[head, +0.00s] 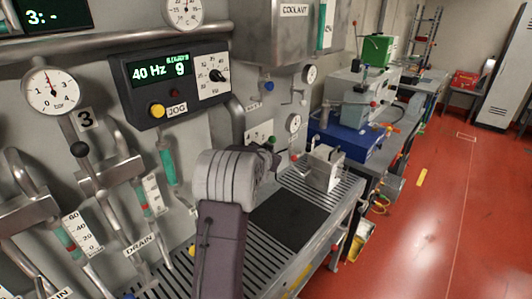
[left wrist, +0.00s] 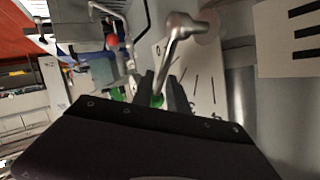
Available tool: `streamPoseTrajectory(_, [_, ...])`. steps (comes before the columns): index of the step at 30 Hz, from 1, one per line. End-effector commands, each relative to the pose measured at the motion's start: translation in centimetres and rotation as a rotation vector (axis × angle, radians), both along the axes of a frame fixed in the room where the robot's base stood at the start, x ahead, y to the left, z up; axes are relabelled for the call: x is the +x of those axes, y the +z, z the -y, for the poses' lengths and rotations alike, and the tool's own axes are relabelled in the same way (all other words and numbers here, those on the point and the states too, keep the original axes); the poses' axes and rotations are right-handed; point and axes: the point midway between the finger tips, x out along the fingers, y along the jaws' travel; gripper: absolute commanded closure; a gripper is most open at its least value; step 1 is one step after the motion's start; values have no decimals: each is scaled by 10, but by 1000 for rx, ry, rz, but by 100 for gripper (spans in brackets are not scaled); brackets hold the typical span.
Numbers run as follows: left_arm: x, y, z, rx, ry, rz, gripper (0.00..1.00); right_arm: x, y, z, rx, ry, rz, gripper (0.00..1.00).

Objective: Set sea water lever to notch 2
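In the left wrist view the two dark fingers of my left gripper (left wrist: 162,94) stand a little apart beside a notch plate. A silver lever (left wrist: 176,38) runs down from its pivot to between the fingers, with a green end (left wrist: 157,101) showing there. A green knob (head: 271,142) shows just past my wrist in the head view. Whether the fingers press on the lever is unclear. The plate (left wrist: 202,92) has dark marks; its label and the lever's notch are not readable. My right gripper is out of view.
Gauges, a 40 Hz display panel (head: 177,82) and drain levers fill the wall at left. A red-tipped handle (left wrist: 112,41) is near the fingers. A slatted bench (head: 325,212) with a black mat (head: 288,220) lies below. The red floor at right is open.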

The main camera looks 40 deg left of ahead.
Motion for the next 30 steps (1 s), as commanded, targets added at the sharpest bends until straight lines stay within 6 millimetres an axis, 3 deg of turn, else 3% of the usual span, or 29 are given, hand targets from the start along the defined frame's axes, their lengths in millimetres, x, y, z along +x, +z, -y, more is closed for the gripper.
streamPoseTrajectory(13, [-60, 23, 33, 1, 0, 3, 81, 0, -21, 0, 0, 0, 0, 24])
streamPoseTrajectory(30, [-66, 26, 36, 0, 0, 0, 81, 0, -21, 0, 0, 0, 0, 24])
